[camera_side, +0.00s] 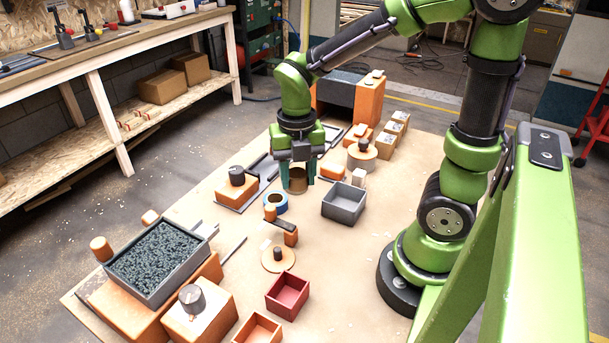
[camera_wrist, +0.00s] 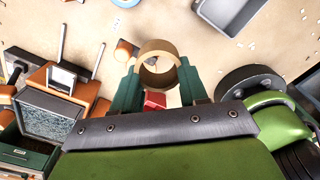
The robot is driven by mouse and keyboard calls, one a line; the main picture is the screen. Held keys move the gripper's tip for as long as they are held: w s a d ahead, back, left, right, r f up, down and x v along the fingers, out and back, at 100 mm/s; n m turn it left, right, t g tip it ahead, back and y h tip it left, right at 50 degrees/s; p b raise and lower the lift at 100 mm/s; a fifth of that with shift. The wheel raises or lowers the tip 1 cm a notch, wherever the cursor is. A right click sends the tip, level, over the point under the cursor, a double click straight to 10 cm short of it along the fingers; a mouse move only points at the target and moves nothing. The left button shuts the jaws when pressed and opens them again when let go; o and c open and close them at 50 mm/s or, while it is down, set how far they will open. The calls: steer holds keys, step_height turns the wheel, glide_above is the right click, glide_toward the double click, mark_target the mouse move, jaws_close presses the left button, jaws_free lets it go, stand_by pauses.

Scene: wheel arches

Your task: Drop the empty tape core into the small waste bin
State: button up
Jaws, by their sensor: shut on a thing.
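The tape core (camera_side: 297,181) is a brown cardboard ring. My gripper (camera_side: 297,172) is shut on it, one finger on each side, and it appears raised above the board. The wrist view shows the core (camera_wrist: 158,44) between the green fingers of my gripper (camera_wrist: 160,76), with its hollow middle open. Which container is the small waste bin is not certain. An open grey box (camera_side: 344,210) stands right of the core in the side view. A small open red box (camera_side: 287,305) stands nearer the front, and the wrist view also shows it (camera_wrist: 154,98).
A blue tape roll (camera_side: 276,203) lies just left of the core. An orange clamp-like part (camera_side: 290,232) and a round disc with a knob (camera_side: 278,260) lie in front. A tray of dark granules (camera_side: 155,262) stands at front left. The board's right-front area is mostly clear.

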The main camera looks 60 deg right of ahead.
steer(key=s+d+r+m, duration=0.2)
steer(key=s+d+m, duration=0.4)
steer(key=d, duration=0.6)
steer(key=shift+n, duration=0.3)
steer(key=shift+s+f, duration=0.15)
steer(key=shift+f, duration=1.25)
steer(key=shift+s+f, duration=0.1)
steer(key=shift+f, duration=1.3)
steer(key=o, duration=1.1)
step_height(320, 180, up, 17)
